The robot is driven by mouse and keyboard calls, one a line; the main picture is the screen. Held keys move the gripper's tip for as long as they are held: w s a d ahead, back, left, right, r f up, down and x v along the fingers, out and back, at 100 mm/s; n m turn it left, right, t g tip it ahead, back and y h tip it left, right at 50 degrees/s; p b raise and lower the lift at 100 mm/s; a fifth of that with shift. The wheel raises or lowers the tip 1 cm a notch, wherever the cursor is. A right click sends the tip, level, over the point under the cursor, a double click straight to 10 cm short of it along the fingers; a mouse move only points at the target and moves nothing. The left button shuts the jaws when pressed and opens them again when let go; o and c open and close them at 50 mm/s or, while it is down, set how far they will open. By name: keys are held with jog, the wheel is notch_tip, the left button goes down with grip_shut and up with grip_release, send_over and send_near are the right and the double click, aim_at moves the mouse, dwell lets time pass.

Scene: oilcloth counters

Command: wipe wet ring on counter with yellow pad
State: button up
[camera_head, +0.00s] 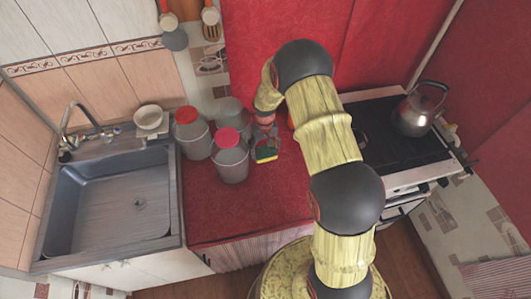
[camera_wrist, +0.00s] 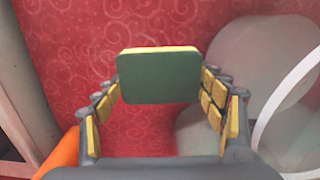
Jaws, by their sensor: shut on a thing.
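The yellow pad (camera_head: 266,154) has a dark green face and a thin yellow side. It shows large in the wrist view (camera_wrist: 158,78), green face toward the camera. My gripper (camera_head: 265,141) is shut on it, with a jointed finger on each side in the wrist view (camera_wrist: 160,90). The pad is over the red patterned counter (camera_head: 225,208), near its back part; I cannot tell whether it touches the cloth. I cannot make out a wet ring in either view; my arm, the pad and the containers hide parts of the counter.
Grey containers with a red lid (camera_head: 187,115) and a pink-red lid (camera_head: 228,138) stand close left of my gripper. A sink (camera_head: 115,205) lies farther left. A kettle (camera_head: 416,110) stands on the stove (camera_head: 392,150) at right. The counter's front is clear.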

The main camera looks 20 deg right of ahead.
jog(key=shift+r+p, duration=0.75)
jog(key=shift+r, duration=1)
jog(key=shift+f+b, duration=0.45)
jog(key=shift+b, duration=1.5)
jog(key=shift+s+b, duration=0.1)
jog(key=shift+b, duration=1)
jog(key=shift+f, duration=0.15)
